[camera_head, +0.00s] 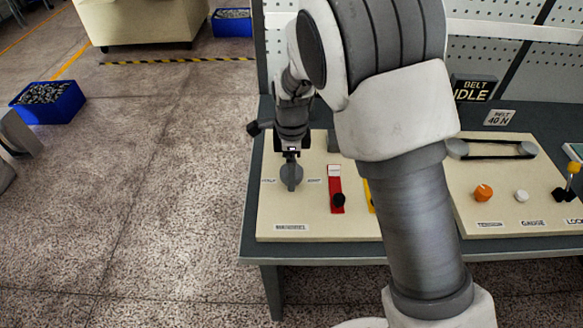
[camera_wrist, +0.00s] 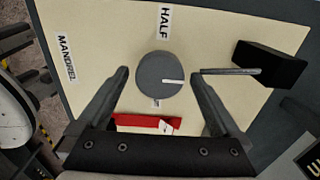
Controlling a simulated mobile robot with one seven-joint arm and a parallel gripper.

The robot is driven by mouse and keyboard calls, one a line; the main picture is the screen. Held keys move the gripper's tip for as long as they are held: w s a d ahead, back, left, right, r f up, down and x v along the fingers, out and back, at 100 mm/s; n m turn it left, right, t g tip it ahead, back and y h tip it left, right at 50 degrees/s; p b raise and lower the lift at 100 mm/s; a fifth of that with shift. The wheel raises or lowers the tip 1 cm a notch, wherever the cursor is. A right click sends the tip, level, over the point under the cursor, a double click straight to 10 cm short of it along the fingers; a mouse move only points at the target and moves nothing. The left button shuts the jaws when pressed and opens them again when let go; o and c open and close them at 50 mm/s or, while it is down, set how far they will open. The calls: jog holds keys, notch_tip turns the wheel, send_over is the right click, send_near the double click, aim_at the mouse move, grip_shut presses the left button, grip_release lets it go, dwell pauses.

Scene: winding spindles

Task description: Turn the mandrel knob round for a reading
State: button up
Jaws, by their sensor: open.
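The mandrel knob (camera_wrist: 158,75) is a round grey disc on a cream panel (camera_wrist: 95,35), with a white pointer line. In the wrist view the line points right, away from the MANDREL label (camera_wrist: 66,58) and across from the HALF label (camera_wrist: 165,20). A second label below the knob is mostly hidden. My gripper (camera_wrist: 159,76) is open, one finger on each side of the knob, with visible gaps. In the head view my gripper (camera_head: 291,166) is low over the left panel and partly hides the knob there.
A red slider strip with a black knob (camera_head: 338,199) lies right of the mandrel knob. A black block (camera_wrist: 272,65) with a grey rod (camera_wrist: 230,71) stands near one finger. The right panel carries an orange knob (camera_head: 483,193) and a white button (camera_head: 521,196).

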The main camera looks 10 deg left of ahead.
jog(key=shift+f, duration=0.1)
jog(key=c, duration=1.3)
